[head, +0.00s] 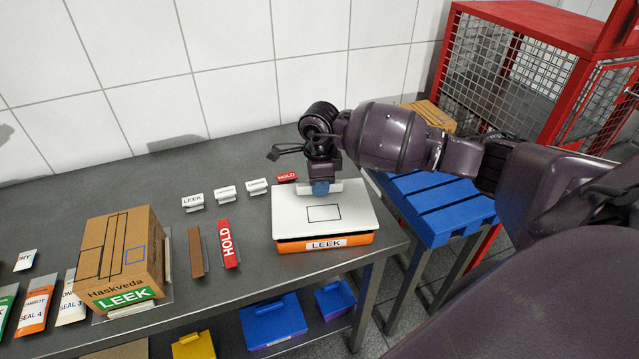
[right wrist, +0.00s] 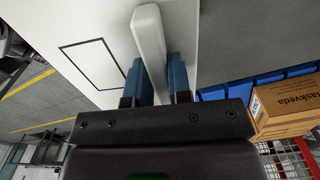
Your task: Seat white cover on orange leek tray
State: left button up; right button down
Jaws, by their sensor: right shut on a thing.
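The white cover (head: 295,222) has a black rectangle outline on top and lies over the orange tray (head: 289,246), whose front carries a LEEK label. An orange band of the tray shows below the cover's front edge; whether the cover is fully down I cannot tell. My right gripper (head: 320,190) is at the back part of the cover. In the right wrist view its blue fingers (right wrist: 155,85) are shut on the cover's raised white handle (right wrist: 148,35), and the cover's flat top (right wrist: 55,25) fills the upper left. My left gripper is not in view.
A brown carton (head: 120,250) marked LEEK stands on the grey table (head: 230,290) at the left. Small signs and a red HOLD strip (head: 227,243) lie between. A blue slatted surface (head: 435,208) and a red cage (head: 510,75) are at the right.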

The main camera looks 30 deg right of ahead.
jog(key=shift+f+b, duration=0.35)
jog(key=shift+f, duration=0.2)
dwell(0.4)
jog(key=shift+f, duration=0.4)
jog(key=c, duration=1)
grip_release()
jog(key=shift+o, duration=0.2)
notch_tip(320, 180, up, 9)
jog(key=shift+r, duration=0.9)
jog(key=shift+a, duration=0.1)
